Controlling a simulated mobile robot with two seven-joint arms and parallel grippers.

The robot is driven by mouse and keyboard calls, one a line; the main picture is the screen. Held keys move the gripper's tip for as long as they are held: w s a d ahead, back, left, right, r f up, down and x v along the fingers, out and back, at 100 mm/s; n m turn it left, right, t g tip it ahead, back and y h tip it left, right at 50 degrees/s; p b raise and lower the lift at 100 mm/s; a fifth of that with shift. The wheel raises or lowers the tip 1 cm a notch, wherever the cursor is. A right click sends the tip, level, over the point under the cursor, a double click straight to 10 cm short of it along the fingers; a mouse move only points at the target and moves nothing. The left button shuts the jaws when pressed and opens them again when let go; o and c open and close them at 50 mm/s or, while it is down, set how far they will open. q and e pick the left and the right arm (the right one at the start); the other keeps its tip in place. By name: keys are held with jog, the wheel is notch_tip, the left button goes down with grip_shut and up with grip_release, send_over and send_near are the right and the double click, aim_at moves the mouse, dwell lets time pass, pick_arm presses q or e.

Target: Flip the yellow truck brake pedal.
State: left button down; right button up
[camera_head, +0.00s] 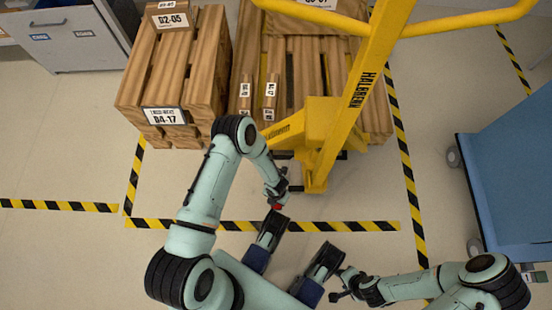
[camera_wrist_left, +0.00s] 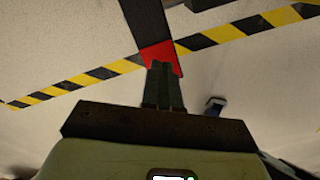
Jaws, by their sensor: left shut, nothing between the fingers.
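The yellow truck (camera_head: 322,125) stands in front of the wooden pallets in the head view. Its pedal shows in the left wrist view as a dark lever with a red end (camera_wrist_left: 158,55); a small red patch (camera_head: 277,207) shows beside my left gripper in the head view. My left gripper (camera_head: 277,196) is low, at the truck's near side. In the left wrist view its fingers (camera_wrist_left: 163,80) are together and empty, with their tips overlapping the red end; I cannot tell if they touch it. My right gripper (camera_head: 338,285) is at the lower right, away from the truck; its fingers are unclear.
Stacked wooden pallets (camera_head: 190,65) stand at the back left, beside the truck. A grey cabinet (camera_head: 75,40) is at the upper left. A blue cart (camera_head: 515,160) stands at the right. Yellow-black tape (camera_head: 345,226) marks the floor, which is clear at the left.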

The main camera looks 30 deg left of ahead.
pick_arm(q)
jog(key=shift+f+b, duration=1.05)
jog(key=shift+f, duration=0.15)
dwell(0.4)
jog(key=shift+f, duration=0.45)
jog(key=shift+r, duration=0.15)
jog(key=shift+r+p, duration=2.3)
jog(key=shift+r, duration=1.1)
